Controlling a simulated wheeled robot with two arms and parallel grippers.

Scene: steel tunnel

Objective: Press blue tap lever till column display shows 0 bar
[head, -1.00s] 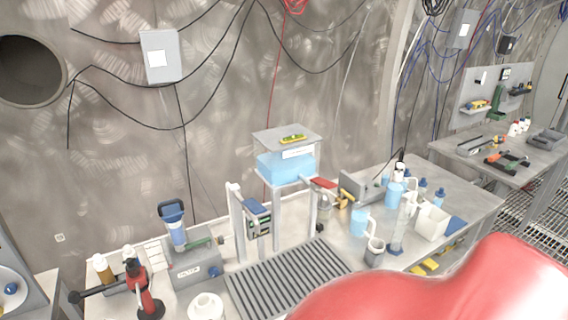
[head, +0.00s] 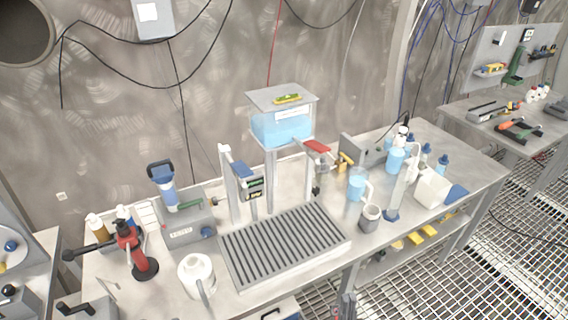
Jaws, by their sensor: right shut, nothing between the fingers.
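A tap with a blue lever (head: 241,169) stands at the left of the drip grate (head: 285,243), in front of the raised tank of blue liquid (head: 282,127). A small dark display (head: 252,189) sits on the column just below the lever; its reading is too small to tell. My right gripper (head: 347,301) seems to show only as a small grey part at the bottom edge, low in front of the bench and well apart from the lever. It is shut and empty. My left gripper is not in view.
A red lever (head: 317,147) is on the tank's right side. A white jug (head: 197,275) and red stand (head: 134,252) are left of the grate. A grey mug (head: 370,218) and blue-filled jug (head: 357,185) are right. The bench front by the grate is clear.

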